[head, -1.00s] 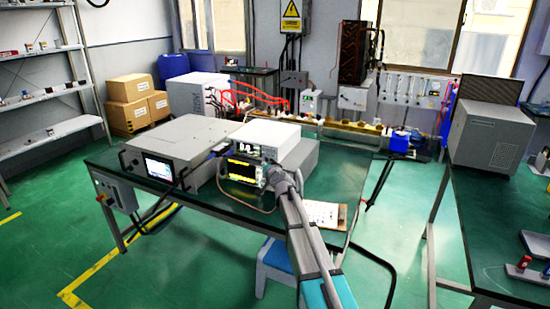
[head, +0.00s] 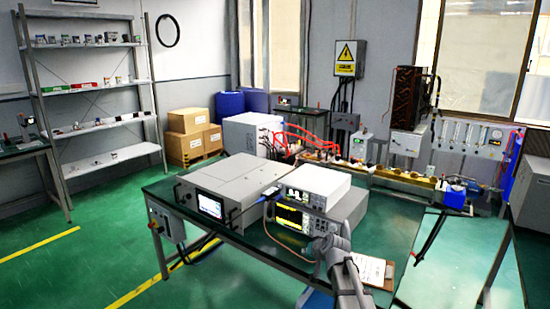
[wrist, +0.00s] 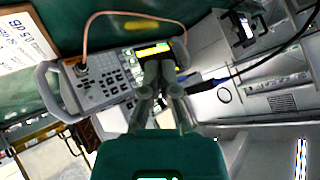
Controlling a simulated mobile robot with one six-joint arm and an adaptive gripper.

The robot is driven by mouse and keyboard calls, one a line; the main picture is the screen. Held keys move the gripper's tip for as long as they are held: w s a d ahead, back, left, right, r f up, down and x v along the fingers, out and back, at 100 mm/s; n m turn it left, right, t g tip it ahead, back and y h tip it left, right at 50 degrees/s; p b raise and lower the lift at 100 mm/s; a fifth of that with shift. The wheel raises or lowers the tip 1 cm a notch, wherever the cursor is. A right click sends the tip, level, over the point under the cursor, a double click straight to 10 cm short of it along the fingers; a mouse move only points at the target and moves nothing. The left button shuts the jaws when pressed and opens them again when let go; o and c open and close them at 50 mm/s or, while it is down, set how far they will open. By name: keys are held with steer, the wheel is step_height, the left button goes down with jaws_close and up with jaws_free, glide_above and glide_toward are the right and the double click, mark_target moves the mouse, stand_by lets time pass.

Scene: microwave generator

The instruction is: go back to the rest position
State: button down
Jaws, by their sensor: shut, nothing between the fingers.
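My gripper (wrist: 162,68) shows in the wrist view with its two fingers together and nothing between them. Behind it in that picture is the front panel of a bench instrument (wrist: 108,82) with a keypad and a yellow-lit screen. In the head view my arm rises from the bottom edge, and its end is in front of the right side of the lower instrument (head: 288,217). The fingertips are hard to make out there. I cannot tell the exact gap between fingers and panel.
A green-topped bench (head: 395,225) carries a grey generator box (head: 225,180), a white instrument (head: 318,180) and a clipboard (head: 372,268). A shelf rack (head: 95,120) and cardboard boxes (head: 190,130) stand behind on the left. Green floor (head: 60,270) is open at the left.

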steer(key=s+d+g+h+p, duration=0.1)
steer(key=s+d+g, duration=0.1)
steer(key=s, duration=0.7)
steer(key=s+d+g+h+p, duration=0.1)
steer(key=s+g, duration=0.3)
steer(key=s, duration=0.5)
steer(key=s+d+f+g+h+p, duration=0.1)
steer(key=s+d+g+h+p, duration=0.1)
steer(key=s, duration=0.7)
steer(key=shift+d+n+g+h+p, duration=0.3)
steer(key=shift+d+n+g+p, duration=0.1)
steer(key=shift+g, duration=0.1)
steer(key=shift+f, duration=0.1)
